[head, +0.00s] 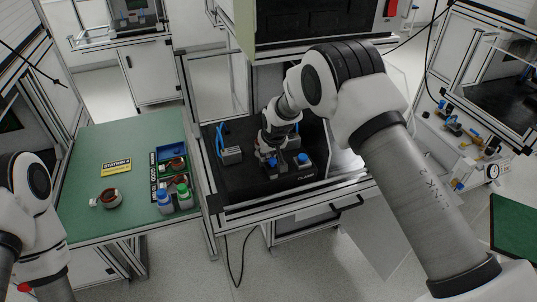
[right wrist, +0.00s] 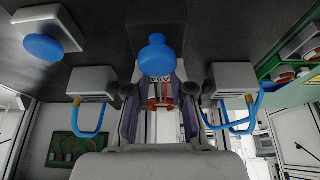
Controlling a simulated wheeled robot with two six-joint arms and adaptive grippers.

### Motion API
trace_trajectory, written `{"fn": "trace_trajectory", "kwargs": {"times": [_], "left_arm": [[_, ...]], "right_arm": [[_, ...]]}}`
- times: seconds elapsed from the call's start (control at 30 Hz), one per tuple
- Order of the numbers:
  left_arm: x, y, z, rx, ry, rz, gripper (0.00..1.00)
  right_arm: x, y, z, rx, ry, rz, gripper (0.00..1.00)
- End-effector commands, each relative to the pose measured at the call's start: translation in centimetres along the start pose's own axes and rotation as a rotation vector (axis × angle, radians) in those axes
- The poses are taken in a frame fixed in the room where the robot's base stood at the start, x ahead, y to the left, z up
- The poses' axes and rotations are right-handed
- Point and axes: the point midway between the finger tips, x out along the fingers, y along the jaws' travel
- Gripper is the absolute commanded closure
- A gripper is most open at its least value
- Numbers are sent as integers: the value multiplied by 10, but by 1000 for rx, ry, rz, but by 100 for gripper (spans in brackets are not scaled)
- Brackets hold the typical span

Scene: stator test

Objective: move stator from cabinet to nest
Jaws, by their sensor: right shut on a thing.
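My right gripper (head: 271,158) reaches down into the open cabinet (head: 240,185) over its black floor. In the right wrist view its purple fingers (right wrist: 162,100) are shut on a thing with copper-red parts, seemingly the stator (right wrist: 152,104). Most of it is hidden by the fingers and a blue knob (right wrist: 156,55) in front. In the head view the arm and gripper cover the held thing. I cannot make out the nest clearly. My left arm shows at the left edge, its gripper out of view.
Grey blocks (right wrist: 94,82) with blue cables flank the gripper. A blue button (head: 303,159) stands to its right.

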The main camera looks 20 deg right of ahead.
Motion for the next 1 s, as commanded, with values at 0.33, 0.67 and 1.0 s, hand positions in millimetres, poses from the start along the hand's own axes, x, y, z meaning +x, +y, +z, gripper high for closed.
{"fn": "trace_trajectory", "kwargs": {"times": [0.33, 0.67, 1.0], "left_arm": [[7, 0, 0, 0, 0, 0, 60], [7, 0, 0, 0, 0, 0, 60], [6, 0, 0, 0, 0, 0, 60]], "right_arm": [[14, 0, 12, -1, -23, 0, 100], [14, 0, 13, -1, -25, 0, 48], [12, 0, 10, 0, -17, 0, 48]]}}
